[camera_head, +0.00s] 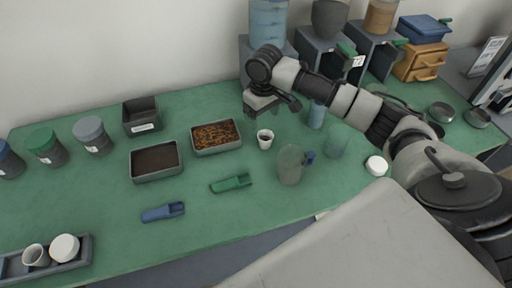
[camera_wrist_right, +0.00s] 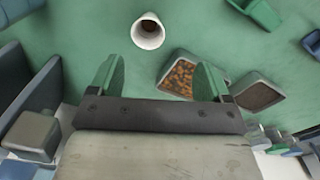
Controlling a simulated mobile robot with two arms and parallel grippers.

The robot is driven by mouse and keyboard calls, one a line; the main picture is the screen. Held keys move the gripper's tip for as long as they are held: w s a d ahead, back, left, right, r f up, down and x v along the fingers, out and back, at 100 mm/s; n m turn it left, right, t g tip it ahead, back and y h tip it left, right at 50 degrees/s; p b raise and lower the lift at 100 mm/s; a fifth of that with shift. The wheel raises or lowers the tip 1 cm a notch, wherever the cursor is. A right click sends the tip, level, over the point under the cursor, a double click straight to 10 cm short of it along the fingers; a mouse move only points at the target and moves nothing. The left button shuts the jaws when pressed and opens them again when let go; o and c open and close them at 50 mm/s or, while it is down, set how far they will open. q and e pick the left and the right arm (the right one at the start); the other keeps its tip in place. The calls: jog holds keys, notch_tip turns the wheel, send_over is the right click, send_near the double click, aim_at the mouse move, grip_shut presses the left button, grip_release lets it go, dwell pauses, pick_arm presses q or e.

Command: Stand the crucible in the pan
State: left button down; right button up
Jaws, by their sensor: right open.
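A small white crucible (camera_head: 265,139) stands upright on the green bench, its inside dark. It also shows in the right wrist view (camera_wrist_right: 148,34), beyond the fingertips. My right gripper (camera_head: 273,107) is open and empty, above and behind the crucible and apart from it; its two spread fingers show in the right wrist view (camera_wrist_right: 160,80). Two round grey metal dishes, one nearer (camera_head: 440,112) and one further right (camera_head: 478,118), lie at the bench's right end, past my right arm. I cannot tell for certain which vessel is the pan. My left gripper is not in view.
A tray of brown granules (camera_head: 216,136) stands left of the crucible, with a dark-filled tray (camera_head: 155,160) beyond. A clear jug (camera_head: 291,165) and green scoop (camera_head: 231,183) are in front. Furnaces (camera_head: 322,55) line the back. A rack (camera_head: 75,259) holds another cup and a white lid.

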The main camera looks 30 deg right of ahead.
aim_at(265, 136)
jog(key=f, duration=0.1)
jog(key=d+f, duration=0.1)
jog(key=f, duration=0.2)
jog(key=shift+w+d, duration=0.25)
jog(key=shift+w, duration=0.05)
jog(key=shift+d+f, duration=0.15)
jog(key=shift+f, duration=0.75)
notch_tip(265, 136, down, 5)
jog(key=shift+w+r+p, duration=0.1)
jog(key=shift+r+p, duration=0.1)
jog(key=shift+p, duration=0.15)
jog(key=shift+f, duration=0.15)
jog(key=c, duration=1)
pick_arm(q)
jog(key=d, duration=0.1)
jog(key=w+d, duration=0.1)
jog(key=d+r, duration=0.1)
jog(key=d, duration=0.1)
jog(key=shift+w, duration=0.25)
